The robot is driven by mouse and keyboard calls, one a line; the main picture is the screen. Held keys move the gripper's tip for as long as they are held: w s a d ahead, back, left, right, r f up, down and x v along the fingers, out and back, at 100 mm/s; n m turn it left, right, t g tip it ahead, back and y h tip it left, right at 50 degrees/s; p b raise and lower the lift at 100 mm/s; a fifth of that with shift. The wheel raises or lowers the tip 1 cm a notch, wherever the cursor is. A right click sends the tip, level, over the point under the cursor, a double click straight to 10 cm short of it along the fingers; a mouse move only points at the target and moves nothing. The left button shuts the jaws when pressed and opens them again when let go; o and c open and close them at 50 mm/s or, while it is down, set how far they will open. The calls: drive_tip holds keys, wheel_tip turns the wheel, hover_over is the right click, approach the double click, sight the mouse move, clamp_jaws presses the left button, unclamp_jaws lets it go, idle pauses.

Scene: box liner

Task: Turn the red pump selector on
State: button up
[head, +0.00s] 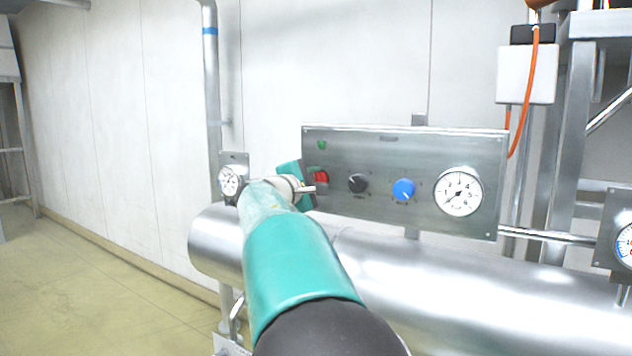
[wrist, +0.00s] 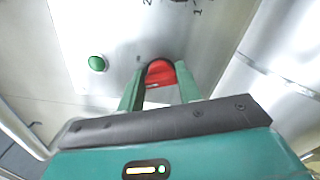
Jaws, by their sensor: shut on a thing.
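The red pump selector (head: 321,176) is a round red knob at the left end of a grey metal panel (head: 350,145). My gripper (head: 310,184) reaches it from the front left and partly covers it in the head view. In the wrist view the red selector (wrist: 160,72) lies between the two green fingers of my gripper (wrist: 159,84), which are shut on it. Its exact angle is hard to read, as the fingers hide part of it. A green indicator (head: 321,145) sits above the selector, and it also shows in the wrist view (wrist: 97,63).
To the right on the panel are a black knob (head: 358,183), a blue knob (head: 404,189) and a white dial gauge (head: 460,192). A large steel pipe (head: 450,280) runs below. A small gauge (head: 229,181) stands left of my arm. Open floor (head: 90,290) lies at the left.

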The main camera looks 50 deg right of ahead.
drive_tip(key=shift+m, duration=0.3)
drive_tip(key=m, duration=0.4)
drive_tip(key=shift+w+f, duration=0.1)
drive_tip(key=shift+m, duration=2.2)
drive_tip(key=o, duration=1)
drive_tip(key=shift+a, duration=0.1)
drive_tip(key=a, duration=0.4)
drive_tip(key=s+a, duration=0.1)
drive_tip(key=a, duration=0.8)
drive_tip(key=shift+s+a, duration=0.2)
drive_tip(key=shift+a, duration=0.1)
drive_tip(key=shift+f, duration=0.1)
